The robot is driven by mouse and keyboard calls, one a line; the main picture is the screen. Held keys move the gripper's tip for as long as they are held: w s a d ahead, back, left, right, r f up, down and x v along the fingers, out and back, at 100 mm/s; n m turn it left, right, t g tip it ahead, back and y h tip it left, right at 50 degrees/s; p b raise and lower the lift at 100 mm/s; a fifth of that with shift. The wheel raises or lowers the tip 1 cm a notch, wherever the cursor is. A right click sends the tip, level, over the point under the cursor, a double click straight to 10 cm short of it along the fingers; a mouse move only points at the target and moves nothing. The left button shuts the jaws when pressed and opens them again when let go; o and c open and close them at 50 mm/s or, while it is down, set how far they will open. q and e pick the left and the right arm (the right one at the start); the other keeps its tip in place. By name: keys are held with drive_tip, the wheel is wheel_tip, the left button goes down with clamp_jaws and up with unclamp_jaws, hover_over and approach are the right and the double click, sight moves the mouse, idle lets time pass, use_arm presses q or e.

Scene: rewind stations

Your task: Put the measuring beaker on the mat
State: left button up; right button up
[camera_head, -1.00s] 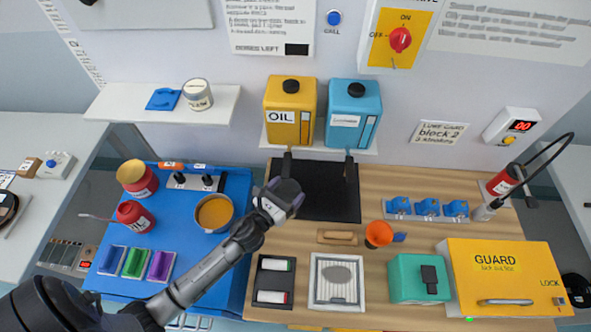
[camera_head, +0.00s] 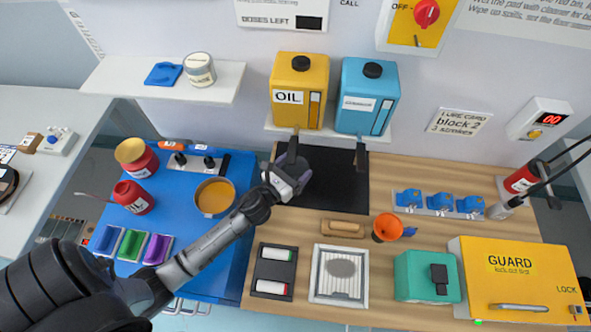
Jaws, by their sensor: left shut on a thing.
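The black mat (camera_head: 335,190) lies on the wooden bench top below the oil and blue jugs. My left gripper (camera_head: 291,166) reaches in from the lower left and is over the left part of the mat. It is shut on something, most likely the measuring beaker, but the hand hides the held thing. No beaker shows clearly anywhere else in view. I cannot tell whether the held thing touches the mat. My right gripper is not in view.
A yellow oil jug (camera_head: 299,88) and a blue jug (camera_head: 367,95) stand on a shelf behind the mat. The mat's right part is clear.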

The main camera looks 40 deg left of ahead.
use_arm(q)
drive_tip(key=shift+r, duration=0.1)
drive_tip(key=shift+f, duration=0.25)
drive_tip(key=o, duration=1.2)
drive_tip(key=shift+c, duration=0.2)
drive_tip(key=shift+r, duration=0.15)
drive_tip(key=shift+r, duration=0.15)
drive_tip(key=s+b, duration=0.1)
drive_tip(key=s, duration=1.1)
